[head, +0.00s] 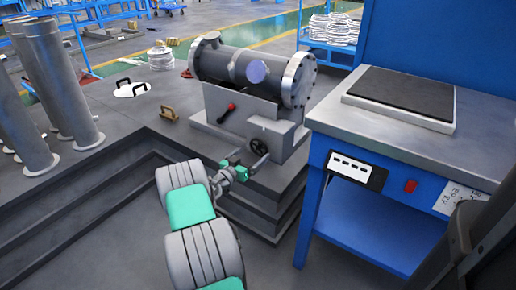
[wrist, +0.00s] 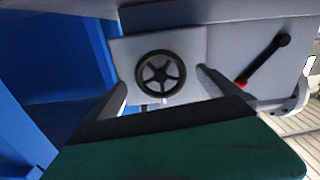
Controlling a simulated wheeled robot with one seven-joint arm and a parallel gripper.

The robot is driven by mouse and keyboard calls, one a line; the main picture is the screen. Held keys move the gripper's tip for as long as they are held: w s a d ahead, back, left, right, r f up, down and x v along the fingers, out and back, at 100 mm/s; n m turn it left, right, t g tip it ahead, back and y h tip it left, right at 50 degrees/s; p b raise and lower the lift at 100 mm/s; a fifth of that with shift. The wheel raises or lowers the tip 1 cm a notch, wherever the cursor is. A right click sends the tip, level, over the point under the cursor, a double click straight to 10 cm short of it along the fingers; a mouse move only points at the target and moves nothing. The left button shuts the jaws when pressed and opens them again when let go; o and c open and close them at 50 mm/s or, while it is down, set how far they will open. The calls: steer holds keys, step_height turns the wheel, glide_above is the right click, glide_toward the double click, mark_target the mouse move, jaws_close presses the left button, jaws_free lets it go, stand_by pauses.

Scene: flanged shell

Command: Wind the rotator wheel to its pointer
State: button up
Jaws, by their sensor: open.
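The rotator wheel is a small black spoked handwheel (head: 259,146) on the front of a grey gearbox (head: 279,141), under the flanged shell (head: 250,70). In the wrist view the wheel (wrist: 161,73) faces me near the upper middle, with its whole rim and spokes showing. My gripper (head: 237,166) is in front of the wheel and a little below it in the head view. In the wrist view its two fingers (wrist: 161,78) are apart, one on each side of the wheel, with nothing held. I cannot make out the pointer in either view.
A red-and-black lever (head: 226,113) sticks out left of the wheel; it shows right of it in the wrist view (wrist: 262,62). A blue workbench (head: 405,150) stands close on the right. Grey steps (head: 250,215) lie below the gearbox. Upright cylinders (head: 40,90) stand at left.

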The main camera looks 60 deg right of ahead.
steer(key=shift+w+a, duration=0.2)
steer(key=shift+a, duration=1.3)
steer(key=shift+w, duration=0.1)
